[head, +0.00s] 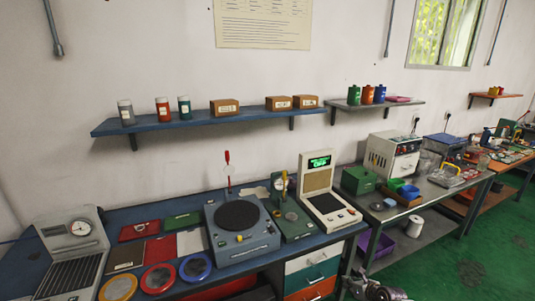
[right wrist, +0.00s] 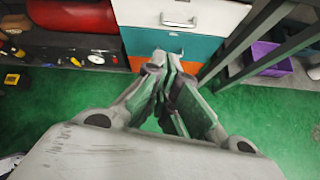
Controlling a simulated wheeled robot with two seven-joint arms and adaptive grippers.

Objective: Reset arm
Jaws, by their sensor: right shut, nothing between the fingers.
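My right gripper (head: 380,291) shows at the bottom edge of the head view, low in front of the bench and right of the drawers. In the right wrist view its fingers (right wrist: 168,62) are together with nothing held, pointing toward the drawer fronts. My left gripper is in neither view. A yellow ring (head: 118,288), a red ring (head: 158,278) and a blue ring (head: 195,267) lie in a row at the bench's front left. No gripper is near them.
The blue bench (head: 335,241) holds a turntable-like device (head: 240,245) and a display unit (head: 328,205). A drawer cabinet (head: 312,283) stands below; its drawers (right wrist: 183,47) also show in the wrist view. A purple bin (right wrist: 266,58) sits right. Green floor (right wrist: 60,115) is open around the gripper.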

